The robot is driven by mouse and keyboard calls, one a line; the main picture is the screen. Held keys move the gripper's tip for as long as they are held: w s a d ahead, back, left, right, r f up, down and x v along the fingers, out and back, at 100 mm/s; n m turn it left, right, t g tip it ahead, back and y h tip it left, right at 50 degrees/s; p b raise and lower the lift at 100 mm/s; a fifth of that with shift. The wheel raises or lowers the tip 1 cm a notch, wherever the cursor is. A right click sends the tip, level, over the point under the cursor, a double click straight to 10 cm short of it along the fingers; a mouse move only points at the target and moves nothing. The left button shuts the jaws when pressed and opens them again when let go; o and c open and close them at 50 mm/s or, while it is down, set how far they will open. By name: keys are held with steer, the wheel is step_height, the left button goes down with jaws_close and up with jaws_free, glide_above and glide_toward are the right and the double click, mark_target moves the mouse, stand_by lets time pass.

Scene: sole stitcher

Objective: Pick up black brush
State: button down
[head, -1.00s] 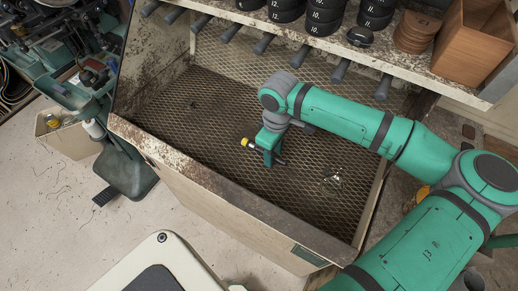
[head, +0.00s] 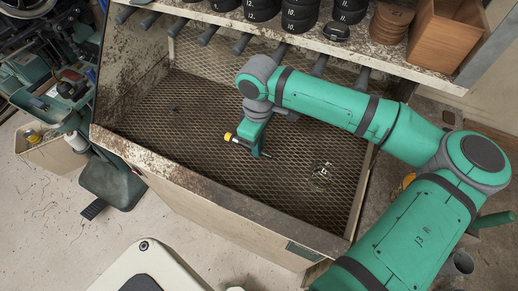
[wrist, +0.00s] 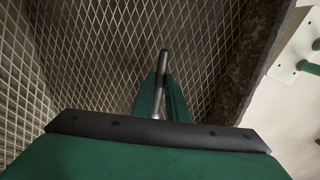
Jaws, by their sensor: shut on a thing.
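My gripper (head: 258,150) is low inside the mesh-floored bin, pointing down near its middle. In the wrist view my gripper (wrist: 160,90) has its green fingers close around a thin dark grey rod (wrist: 164,60) with a shiny metal part between the fingers. The rod looks like the handle of the black brush; no bristles show, so I cannot be sure. In the head view a short dark end (head: 267,155) sticks out beside the fingertips. Whether the rod touches the mesh is unclear.
The bin's front wall (head: 200,186) is dirty and high. A shelf (head: 400,58) with black rolls and a wooden box (head: 447,38) overhangs the back. A small clear thing (head: 322,175) lies on the mesh right of my gripper. The left mesh is bare.

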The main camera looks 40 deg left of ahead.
steer(key=s+a+r, duration=0.3)
steer(key=s+r, duration=0.6)
steer(key=s, duration=0.4)
steer(key=shift+a, duration=0.3)
stand_by(0.4)
